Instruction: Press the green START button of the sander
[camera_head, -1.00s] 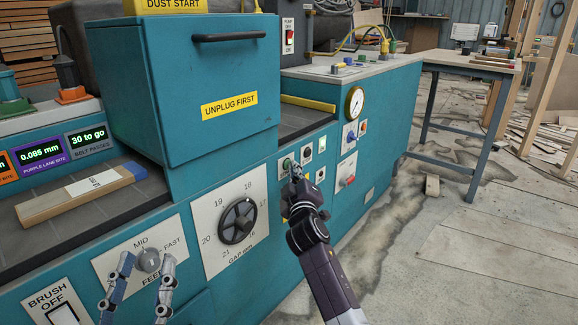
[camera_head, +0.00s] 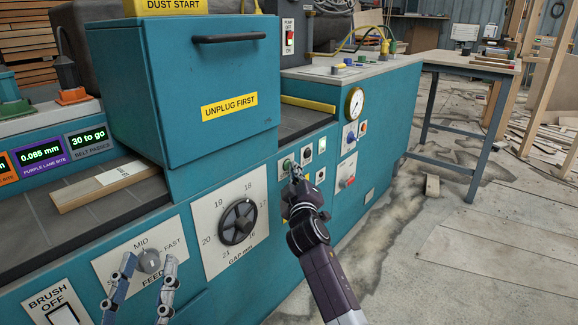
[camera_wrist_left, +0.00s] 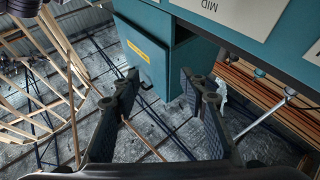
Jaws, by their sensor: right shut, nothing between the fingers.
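The teal sander (camera_head: 222,140) fills the left and middle of the head view. A green button (camera_head: 287,164) shows on a small pale panel on its front, right of the gap handwheel; its lettering is too small to read. My right gripper (camera_head: 296,172) is shut and empty, its tip at this panel just right of and below the green button. I cannot tell whether it touches anything; it hides part of the panel. My left gripper (camera_head: 143,268) is open and empty in front of the feed dial (camera_head: 149,261); its spread fingers also show in the left wrist view (camera_wrist_left: 163,88).
A wooden board (camera_head: 105,188) lies on the infeed bed, its far end under the hood. The gap handwheel (camera_head: 238,221), a red switch (camera_head: 347,182) and a gauge (camera_head: 355,103) are on the front. A metal table (camera_head: 470,66) stands right; the floor before it is mostly open.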

